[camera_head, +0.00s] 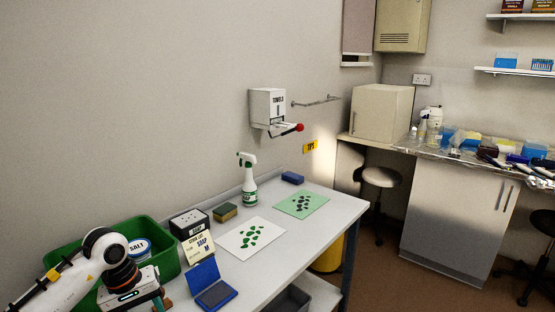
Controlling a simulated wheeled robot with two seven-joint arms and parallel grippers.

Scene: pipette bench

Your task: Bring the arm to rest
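My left arm comes in from the lower left. Its white wrist bends down over the near end of the bench, in front of the green bin. My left gripper (136,303) is at the bottom edge of the view. Its fingertips are cut off or hidden, so I cannot tell whether it is open or holds anything. My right arm and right gripper are not in view.
The white bench (275,256) carries a green bin (165,233) with a salt tub (138,248), a black-sided box (189,222), a label card (199,247), an open blue case (211,286), a sponge (225,212), a spray bottle (248,184) and two leaf-patterned sheets (238,228).

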